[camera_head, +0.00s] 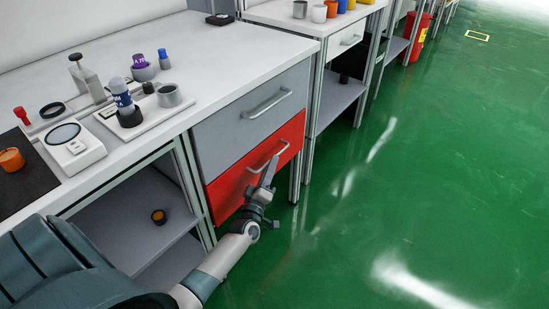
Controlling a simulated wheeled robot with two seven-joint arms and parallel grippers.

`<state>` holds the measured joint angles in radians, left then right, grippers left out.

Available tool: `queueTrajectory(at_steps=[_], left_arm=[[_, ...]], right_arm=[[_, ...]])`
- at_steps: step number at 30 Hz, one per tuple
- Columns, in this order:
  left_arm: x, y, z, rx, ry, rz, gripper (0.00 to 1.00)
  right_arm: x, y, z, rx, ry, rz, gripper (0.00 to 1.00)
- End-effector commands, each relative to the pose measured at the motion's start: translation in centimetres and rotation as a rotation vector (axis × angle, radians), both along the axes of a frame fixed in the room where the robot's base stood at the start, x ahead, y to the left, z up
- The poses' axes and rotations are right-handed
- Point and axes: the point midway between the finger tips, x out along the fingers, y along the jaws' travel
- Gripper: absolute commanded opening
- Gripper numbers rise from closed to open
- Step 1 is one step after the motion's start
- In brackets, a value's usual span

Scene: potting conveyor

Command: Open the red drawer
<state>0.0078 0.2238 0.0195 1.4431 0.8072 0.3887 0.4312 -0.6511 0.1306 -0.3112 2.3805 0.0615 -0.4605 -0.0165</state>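The red drawer (228,190) is under a grey drawer (228,133) at the right end of the white bench. Its front looks flush with the grey one, so it appears closed. It has a pale bar handle (260,160). My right gripper is not in view.
The bench top (215,60) holds a white scale (75,147), a tray with bottles and cups, and an orange cup (11,159). An open shelf (125,215) is left of the drawers. A second bench stands beyond. Green floor (420,190) is clear on the right.

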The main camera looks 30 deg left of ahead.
Motion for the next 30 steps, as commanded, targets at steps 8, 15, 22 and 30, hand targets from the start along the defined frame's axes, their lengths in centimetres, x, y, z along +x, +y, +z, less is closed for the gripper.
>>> queueTrajectory(at_steps=[8, 15, 22, 30], left_arm=[[3.1, 0.8, 0.6, 0.0, 0.001, -0.001, 0.17], [3.6, 0.9, 0.8, 0.0, 0.001, -0.001, 0.17], [3.6, 0.9, 0.8, 0.0, 0.001, -0.001, 0.07], [3.6, 0.9, 0.8, 0.0, 0.001, -0.001, 0.0]], right_arm=[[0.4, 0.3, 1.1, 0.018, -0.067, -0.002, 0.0], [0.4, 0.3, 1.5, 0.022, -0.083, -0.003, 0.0], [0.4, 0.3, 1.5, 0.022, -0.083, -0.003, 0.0], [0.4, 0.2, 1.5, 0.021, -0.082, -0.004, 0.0]])
